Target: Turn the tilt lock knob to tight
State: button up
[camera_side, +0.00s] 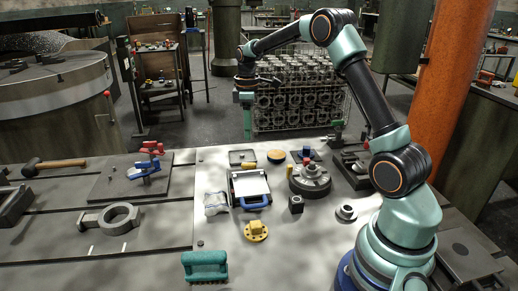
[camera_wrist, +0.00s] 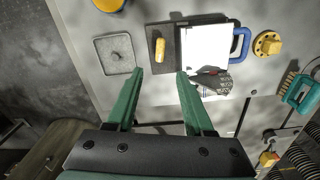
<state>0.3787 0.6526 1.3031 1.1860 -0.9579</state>
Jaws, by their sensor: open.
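A yellow knob (camera_wrist: 160,47), which looks like the tilt lock knob, sits on the dark end of a device with a white panel (camera_wrist: 202,45) and a blue handle (camera_wrist: 241,44). In the side view the device's white panel (camera_side: 250,185) is at mid-bench, with the small yellow knob (camera_side: 248,167) at its far edge. Any tight mark is too small to read. My gripper (camera_wrist: 160,73) is open and empty; in the wrist view the knob shows just beyond the gap between its fingertips. In the side view my gripper (camera_side: 247,120) hangs near the bench's far edge, apart from the device.
A shallow tray (camera_wrist: 101,40) lies beside the device. A yellow flange (camera_side: 256,231), a teal brush (camera_side: 205,262) and a dark round casting (camera_side: 310,182) stand around it. A crate of castings (camera_side: 300,95) stands behind the bench. The front middle of the bench has free room.

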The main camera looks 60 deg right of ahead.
aim_at(249, 163)
notch_tip(249, 163, down, 12)
jog(key=shift+r, duration=0.1)
dwell(0.4)
grip_shut()
